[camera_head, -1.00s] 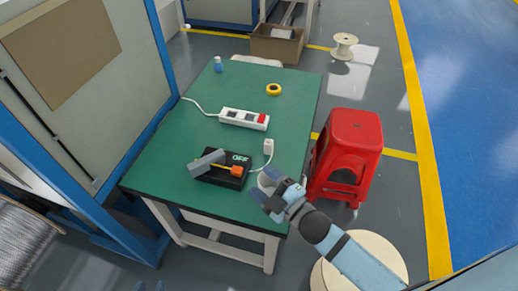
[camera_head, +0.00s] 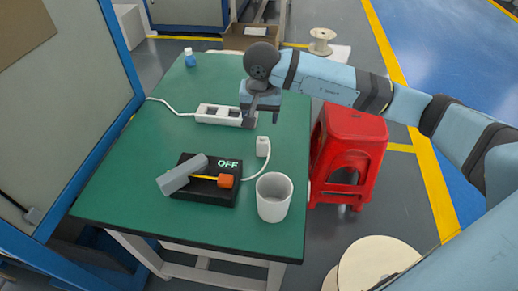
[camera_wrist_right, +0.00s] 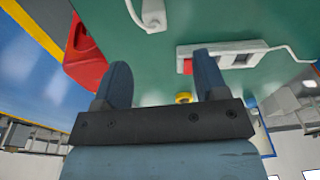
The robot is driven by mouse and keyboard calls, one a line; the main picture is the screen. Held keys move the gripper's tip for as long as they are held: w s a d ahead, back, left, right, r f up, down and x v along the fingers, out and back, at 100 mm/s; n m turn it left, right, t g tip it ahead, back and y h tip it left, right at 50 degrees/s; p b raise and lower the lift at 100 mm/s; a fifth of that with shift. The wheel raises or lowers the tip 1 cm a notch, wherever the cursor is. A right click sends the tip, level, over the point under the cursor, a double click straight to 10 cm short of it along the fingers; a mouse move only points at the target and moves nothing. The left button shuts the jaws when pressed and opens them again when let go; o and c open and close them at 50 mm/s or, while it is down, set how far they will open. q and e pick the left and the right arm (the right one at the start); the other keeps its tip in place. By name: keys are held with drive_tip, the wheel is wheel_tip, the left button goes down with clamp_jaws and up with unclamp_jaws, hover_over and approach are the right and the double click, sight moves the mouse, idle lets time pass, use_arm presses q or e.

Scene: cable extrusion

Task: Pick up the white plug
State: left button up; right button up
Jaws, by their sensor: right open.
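The plug also shows at the top of the right wrist view (camera_wrist_right: 153,14). My right gripper (camera_head: 262,119) is open and empty, pointing down above the right end of the power strip (camera_head: 212,113), farther back than the plug. In the right wrist view its two fingers (camera_wrist_right: 162,62) stand apart, with the plug beyond them and to the upper left. My left gripper is not in view.
A black switch box (camera_head: 215,194) marked OFF, with a grey lever (camera_head: 183,175), lies before the plug. A white cup (camera_head: 274,203) stands at the near right. A red stool (camera_head: 348,150) is right of the table. A blue bottle (camera_head: 190,58) stands at the back.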

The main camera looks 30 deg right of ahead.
sight(262, 140)
drive_tip(key=f, duration=0.2)
drive_tip(key=d+f, duration=0.1)
drive_tip(key=f, duration=0.2)
drive_tip(key=w+f, duration=0.1)
drive_tip(key=f, duration=0.2)
drive_tip(key=shift+w+d, duration=0.1)
drive_tip(key=shift+d, duration=0.05)
drive_tip(key=shift+w+d+f+b, duration=0.1)
drive_tip(key=shift+f+b, duration=0.15)
drive_tip(key=shift+f, duration=1.1)
drive_tip(key=shift+d+f+b, duration=0.1)
drive_tip(key=shift+f+b, duration=0.1)
drive_tip(key=shift+f, duration=1.15)
drive_tip(key=c, duration=1)
drive_tip(key=shift+r, duration=0.1)
drive_tip(key=shift+c, duration=0.2)
